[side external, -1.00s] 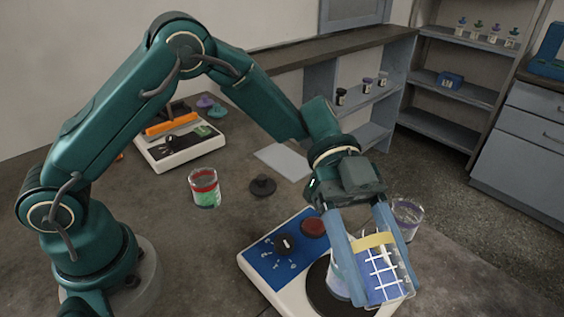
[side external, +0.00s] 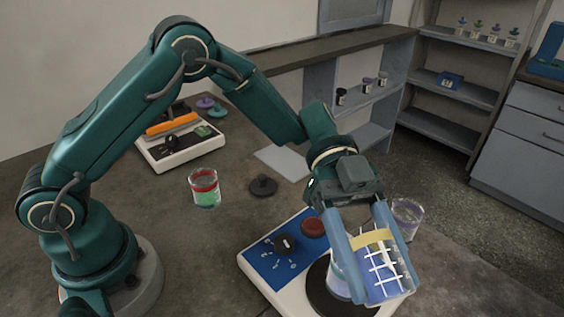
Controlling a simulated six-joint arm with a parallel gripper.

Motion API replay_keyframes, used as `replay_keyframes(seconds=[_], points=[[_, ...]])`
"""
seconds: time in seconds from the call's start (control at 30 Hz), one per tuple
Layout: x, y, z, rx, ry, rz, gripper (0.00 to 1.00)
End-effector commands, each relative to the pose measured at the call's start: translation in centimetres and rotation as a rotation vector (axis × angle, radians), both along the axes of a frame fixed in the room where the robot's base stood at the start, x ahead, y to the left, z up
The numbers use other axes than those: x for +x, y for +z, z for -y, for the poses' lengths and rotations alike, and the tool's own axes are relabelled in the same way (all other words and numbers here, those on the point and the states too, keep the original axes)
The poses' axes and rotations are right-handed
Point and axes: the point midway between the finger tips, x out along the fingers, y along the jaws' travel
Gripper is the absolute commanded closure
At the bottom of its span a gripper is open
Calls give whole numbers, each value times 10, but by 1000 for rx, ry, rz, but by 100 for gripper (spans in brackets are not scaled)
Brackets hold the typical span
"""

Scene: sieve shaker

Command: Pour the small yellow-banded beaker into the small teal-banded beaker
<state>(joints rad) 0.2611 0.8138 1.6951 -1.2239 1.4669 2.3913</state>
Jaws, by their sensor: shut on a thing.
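My gripper (side external: 378,263) is shut on the yellow-banded beaker (side external: 382,287), a clear beaker with blue contents and white markings. The yellow band shows between the fingers, and the beaker is tilted. Another clear beaker (side external: 339,283) with pale blue in its lower part stands on the dark round plate of the blue-and-white device, just left of and partly behind the held beaker. Its band is hidden by my gripper, so I cannot tell whether it is teal. I cannot tell whether the two beakers touch. No teal band shows clearly anywhere.
The device (side external: 262,262) has a black knob and a red button. A purple-banded beaker (side external: 409,212) stands close behind my gripper. A red-banded beaker (side external: 205,188) with green contents and a black disc (side external: 263,186) stand further left. A white scale-like device (side external: 183,150) is at the back.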

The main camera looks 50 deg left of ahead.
Motion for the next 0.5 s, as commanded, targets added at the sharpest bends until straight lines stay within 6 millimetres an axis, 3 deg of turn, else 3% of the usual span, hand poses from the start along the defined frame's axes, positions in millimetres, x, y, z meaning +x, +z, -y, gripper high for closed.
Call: replay_keyframes(seconds=[0.5], points=[[0, 2, 0, -27, 0, -14, 97]])
